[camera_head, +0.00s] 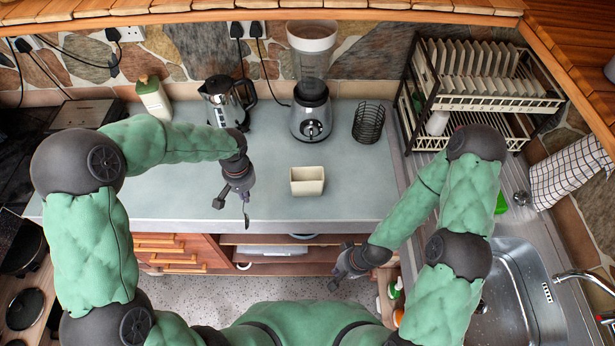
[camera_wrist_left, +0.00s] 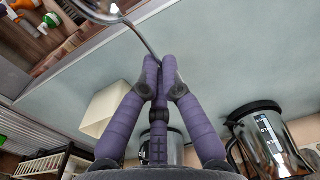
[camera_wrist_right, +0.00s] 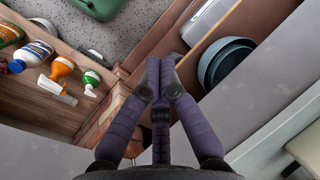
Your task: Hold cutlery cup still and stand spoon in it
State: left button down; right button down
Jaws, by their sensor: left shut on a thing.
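The cutlery cup (camera_head: 307,188), a cream rectangular open-topped holder, stands upright on the grey counter right of my left gripper; it also shows in the left wrist view (camera_wrist_left: 104,110). My left gripper (camera_head: 243,196) is shut on the thin handle of the metal spoon (camera_head: 246,216). In the left wrist view the spoon's handle (camera_wrist_left: 142,40) runs from the fingertips to the bowl at the top edge. The spoon is apart from the cup. My right gripper (camera_head: 338,275) is in front of the counter, low and away from the cup. Its fingers look together and empty in the right wrist view (camera_wrist_right: 160,78).
A kettle (camera_head: 222,103), blender (camera_head: 311,110) and dark wire holder (camera_head: 369,122) stand behind the cup. A dish rack (camera_head: 480,90) and sink (camera_head: 525,290) are at the right. Shelves with bowls (camera_wrist_right: 222,65) and bottles (camera_wrist_right: 35,52) are below the counter. The counter around the cup is clear.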

jog(key=c, duration=1.8)
grip_release()
jog(key=shift+s, duration=0.1)
jog(key=o, duration=0.4)
jog(key=shift+w, duration=0.2)
jog(key=n+t+h+p, duration=0.2)
jog(key=n+t+h, duration=0.1)
jog(key=t, duration=1)
send_near(307, 182)
jog(key=w+d+r, duration=0.1)
jog(key=d+r, duration=0.1)
jog(key=d, duration=0.3)
jog(key=x, duration=1.2)
jog(key=shift+w+d+f, duration=0.1)
jog(key=shift+d, duration=0.15)
grip_shut()
